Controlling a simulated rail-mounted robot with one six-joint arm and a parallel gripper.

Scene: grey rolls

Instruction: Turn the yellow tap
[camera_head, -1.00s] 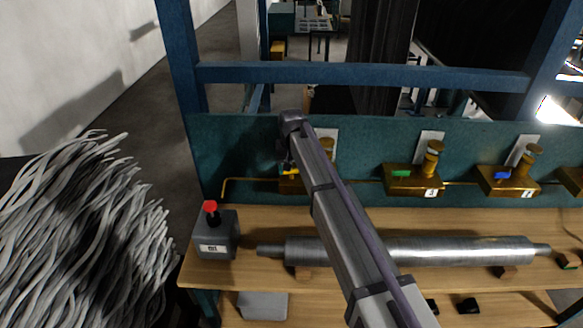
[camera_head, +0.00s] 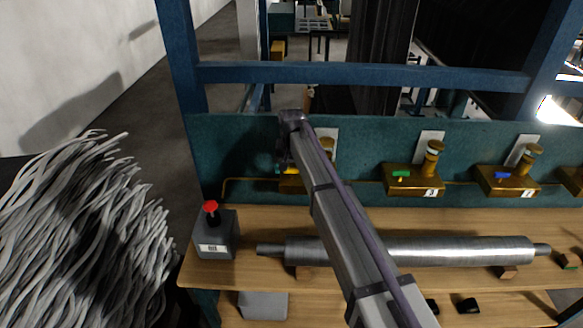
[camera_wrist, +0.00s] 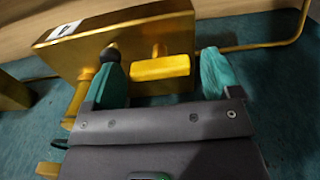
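The yellow tap handle (camera_wrist: 160,69) shows in the wrist view, on the front of a brass valve block (camera_wrist: 115,40). My gripper (camera_wrist: 163,68) is open, with one teal fingertip on each side of the handle. Gaps show between the handle and both fingertips, so it is not clamped. In the head view my gripper (camera_head: 284,168) is at the leftmost brass block (camera_head: 292,185). My arm hides most of that block and the tap there.
Brass blocks with a green tap (camera_head: 400,174) and a blue tap (camera_head: 502,175) stand to the right along the teal panel (camera_head: 235,145).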

